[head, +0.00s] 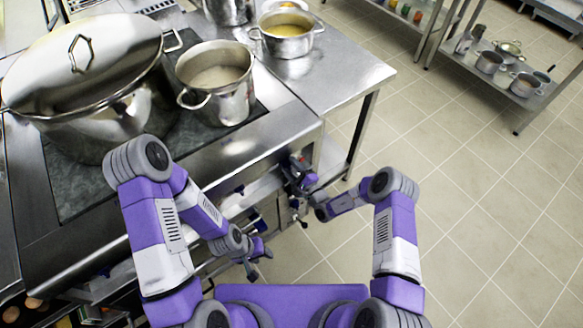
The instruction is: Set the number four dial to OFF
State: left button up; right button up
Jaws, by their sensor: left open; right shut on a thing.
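The stove (243,138) has its front panel along its lower right edge, seen steeply from above. My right gripper (296,172) is at the right end of that panel, shut on what appears to be a dial. The gripper hides that dial, so its number and pointer cannot be read. My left gripper (256,265) is open and empty, lower down and apart from the stove front.
A large lidded stockpot (90,70) and a steel pot (216,80) stand on the stove. A pot of yellow food (287,33) stands on the steel counter (345,65). A shelf with pans (505,80) is at the upper right. The tiled floor (480,190) is clear.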

jog(key=o, duration=1.1)
jog(key=shift+c, duration=0.2)
jog(key=p+v, duration=0.2)
jog(key=v, duration=0.5)
jog(key=shift+s+d, duration=0.2)
jog(key=shift+s, duration=0.05)
